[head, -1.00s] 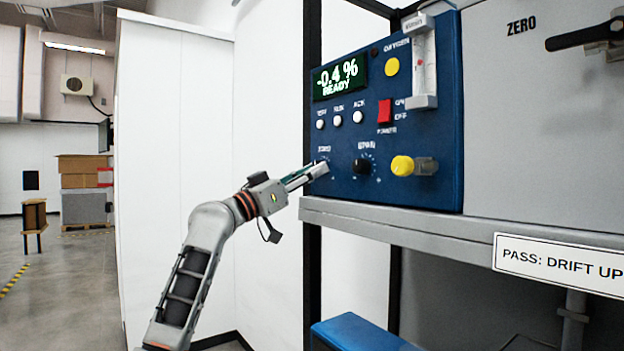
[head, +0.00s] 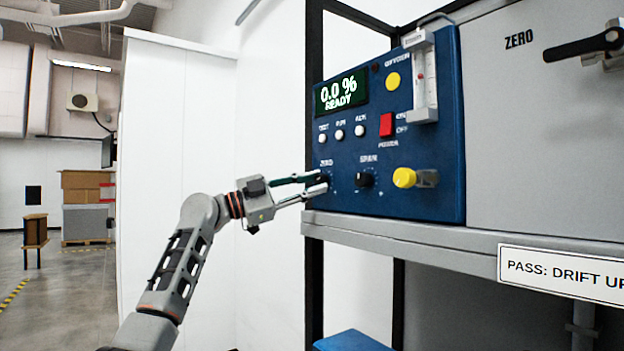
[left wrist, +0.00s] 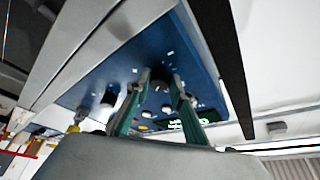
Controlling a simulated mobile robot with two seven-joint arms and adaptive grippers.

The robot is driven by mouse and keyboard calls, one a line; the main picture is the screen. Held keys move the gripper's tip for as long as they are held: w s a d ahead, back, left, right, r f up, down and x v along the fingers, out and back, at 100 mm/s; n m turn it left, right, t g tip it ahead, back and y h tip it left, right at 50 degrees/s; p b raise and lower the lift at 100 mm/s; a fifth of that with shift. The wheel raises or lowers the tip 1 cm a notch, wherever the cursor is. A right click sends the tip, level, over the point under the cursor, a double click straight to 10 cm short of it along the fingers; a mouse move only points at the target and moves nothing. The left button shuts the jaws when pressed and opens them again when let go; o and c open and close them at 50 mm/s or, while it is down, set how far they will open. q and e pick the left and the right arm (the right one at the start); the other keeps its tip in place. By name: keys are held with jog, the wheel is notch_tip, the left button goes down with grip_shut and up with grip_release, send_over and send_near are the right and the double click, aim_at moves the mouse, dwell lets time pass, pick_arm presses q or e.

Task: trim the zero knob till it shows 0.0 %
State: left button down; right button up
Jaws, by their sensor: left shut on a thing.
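The blue analyser panel (head: 345,196) stands on a grey shelf, and its green display (head: 341,92) reads 0.0 % READY. The zero knob (head: 325,178) is a dark knob at the panel's lower left, mostly hidden by my fingertips. My left gripper (head: 318,185) is shut on it, one finger above and one below in the head view. In the left wrist view the two green-sided fingers (left wrist: 160,95) reach up to the panel, with the zero knob (left wrist: 160,76) between their tips. My right gripper is not in view.
The black span knob (head: 364,180) sits just right of the zero knob, with a yellow knob (head: 404,178) farther right. White buttons (head: 340,134) and a red power switch (head: 386,125) are above. The grey shelf edge (head: 400,236) runs below the panel.

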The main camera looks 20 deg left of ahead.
pick_arm(q)
jog(key=shift+r+m+p, duration=0.1)
jog(key=shift+m+p, duration=0.35)
jog(key=shift+m, duration=0.15)
jog(key=shift+m+g+p, duration=0.3)
jog(key=shift+m+g, duration=0.1)
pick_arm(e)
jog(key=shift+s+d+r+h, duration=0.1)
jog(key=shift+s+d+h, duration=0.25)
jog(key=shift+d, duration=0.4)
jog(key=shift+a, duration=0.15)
pick_arm(q)
jog(key=c, duration=1.8)
grip_release()
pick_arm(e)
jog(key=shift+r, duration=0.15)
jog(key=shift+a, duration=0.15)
